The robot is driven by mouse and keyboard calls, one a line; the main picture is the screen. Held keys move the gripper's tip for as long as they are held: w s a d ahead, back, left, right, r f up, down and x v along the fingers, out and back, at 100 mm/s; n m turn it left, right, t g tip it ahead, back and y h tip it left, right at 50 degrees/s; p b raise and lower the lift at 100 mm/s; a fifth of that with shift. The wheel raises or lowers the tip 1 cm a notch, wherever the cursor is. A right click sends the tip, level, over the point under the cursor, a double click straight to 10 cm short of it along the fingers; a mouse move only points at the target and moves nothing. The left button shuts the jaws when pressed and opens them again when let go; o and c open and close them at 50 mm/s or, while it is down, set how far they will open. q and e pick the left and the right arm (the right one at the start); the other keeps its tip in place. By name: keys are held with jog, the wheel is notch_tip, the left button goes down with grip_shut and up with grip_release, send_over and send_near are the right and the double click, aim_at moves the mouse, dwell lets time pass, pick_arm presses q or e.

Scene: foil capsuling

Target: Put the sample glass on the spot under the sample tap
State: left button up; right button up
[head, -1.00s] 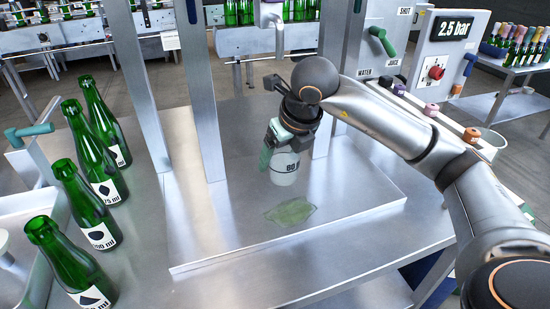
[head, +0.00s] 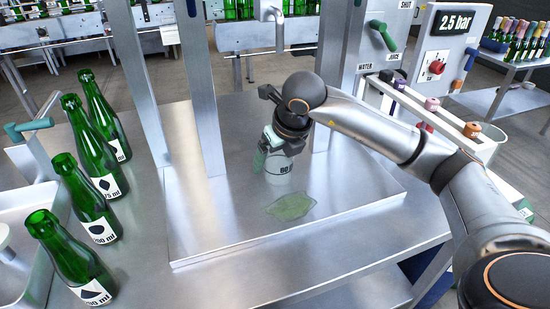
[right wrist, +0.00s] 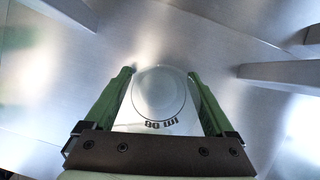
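The sample glass (head: 279,175) is a clear cup with a "80 ml" style marking, upright over the raised steel plate (head: 215,240). My right gripper (head: 270,150) has its green fingers on both sides of it, shut on it. The glass also shows between the fingers in the right wrist view (right wrist: 159,92). I cannot tell whether its base touches the plate. A downward metal spout (head: 278,30), perhaps the sample tap, hangs behind the gripper. I cannot make out the marked spot. My left gripper is not in view.
Several green bottles (head: 75,258) stand at the left. Steel posts (head: 202,95) rise beside the plate. A flat green patch (head: 291,206) lies on the plate in front of the glass. A panel with levers and a gauge (head: 440,50) is at the right. The plate's front is clear.

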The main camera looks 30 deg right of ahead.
jog(key=shift+o, duration=0.6)
jog(key=shift+r, duration=0.1)
jog(key=shift+r+p, duration=0.2)
jog(key=shift+p, duration=0.1)
jog(key=v, duration=1.1)
jog(key=shift+s+r, duration=0.2)
jog(key=shift+r, duration=0.15)
jog(key=shift+d, duration=0.15)
